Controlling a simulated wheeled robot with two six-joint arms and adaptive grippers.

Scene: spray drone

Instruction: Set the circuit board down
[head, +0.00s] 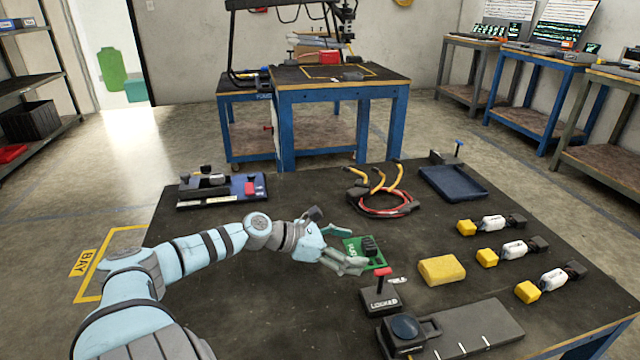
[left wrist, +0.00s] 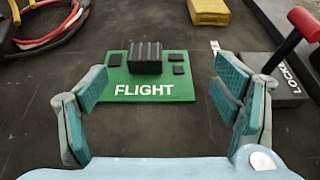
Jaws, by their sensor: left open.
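The circuit board (head: 357,246) is green with a black ribbed block and several small black chips. In the left wrist view the board (left wrist: 150,80) lies flat on the dark table top and reads "FLIGHT". My left gripper (head: 345,249) is open around the near end of the board in the head view. In the left wrist view the fingers of the left gripper (left wrist: 160,105) stand apart on either side of the board's near edge, with a gap to each side. My right gripper is not in view.
A black block with a red lever (head: 381,298), marked "LOCKED", stands close to the board. A yellow sponge-like block (head: 442,270) lies to its right. Red and yellow cables (head: 385,203) lie behind. A blue tray (head: 453,184) is at back right. Table left of the board's far side is clear.

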